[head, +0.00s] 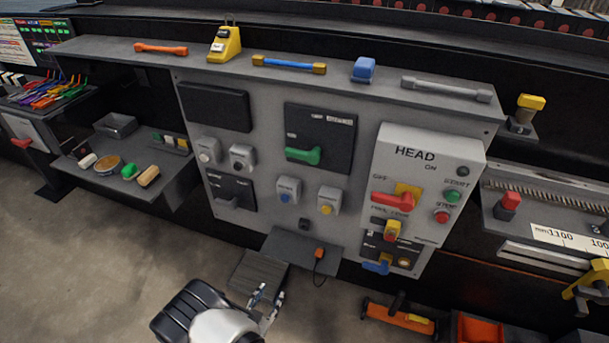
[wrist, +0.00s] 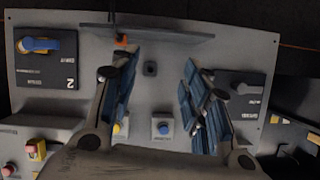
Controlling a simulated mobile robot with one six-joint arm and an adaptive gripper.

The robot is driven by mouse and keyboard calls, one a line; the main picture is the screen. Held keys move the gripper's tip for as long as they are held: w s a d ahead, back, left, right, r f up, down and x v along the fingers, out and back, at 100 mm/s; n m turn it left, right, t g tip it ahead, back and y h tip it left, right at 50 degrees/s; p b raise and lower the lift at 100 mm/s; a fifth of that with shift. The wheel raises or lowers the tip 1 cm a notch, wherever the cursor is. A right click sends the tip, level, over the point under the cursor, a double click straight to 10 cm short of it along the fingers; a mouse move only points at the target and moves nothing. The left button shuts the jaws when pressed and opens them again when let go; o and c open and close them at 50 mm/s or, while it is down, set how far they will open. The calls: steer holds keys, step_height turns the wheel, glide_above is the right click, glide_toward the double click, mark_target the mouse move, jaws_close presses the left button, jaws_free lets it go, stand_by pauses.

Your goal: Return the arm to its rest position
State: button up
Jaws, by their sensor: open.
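My arm and gripper (head: 267,296) show at the bottom of the head view, low in front of the grey control panel (head: 350,115). In the wrist view my gripper (wrist: 158,75) has its two dark blue padded fingers spread wide apart. Nothing is between them. The wrist view looks toward the panel upside down, with a blue-button box (wrist: 163,126) and a yellow-button box (wrist: 121,126) beyond the fingers. The fingers do not visibly touch the panel.
A small grey shelf (head: 302,252) with an orange item (head: 319,253) on a cable juts out by my gripper. The HEAD box (head: 416,150) is at right. An orange tool (head: 397,318) lies low right. Floor (head: 90,270) is clear at left.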

steer(key=w+a+r+g+y, duration=0.25)
steer(key=w+r, duration=0.25)
steer(key=r, duration=0.3)
steer(key=w+a+r+g+y, duration=0.1)
steer(key=w+a+r+y, duration=0.15)
steer(key=w+r, duration=0.45)
steer(key=s+d+r+n+g+y, duration=0.1)
steer(key=d+r, duration=0.1)
steer(key=r, duration=0.7)
steer(key=s+d+r+n+y, duration=0.1)
steer(key=d+r, duration=0.1)
steer(key=r, duration=0.8)
steer(key=s+d+r+n+g, duration=0.1)
steer(key=s+d+r, duration=0.6)
steer(key=r, duration=0.2)
steer(key=s+d+r+n+g+h, duration=0.1)
steer(key=s+d+r, duration=0.1)
steer(key=s+d, duration=0.7)
steer(key=s+d+r+n+g+h, duration=0.1)
steer(key=s+d+r+h, duration=0.1)
steer(key=s+d, duration=0.8)
steer(key=s, duration=0.4)
steer(key=shift+s+r+g, duration=0.2)
steer(key=shift+s+g, duration=0.1)
steer(key=shift+g, duration=0.05)
steer(key=shift+d, duration=0.1)
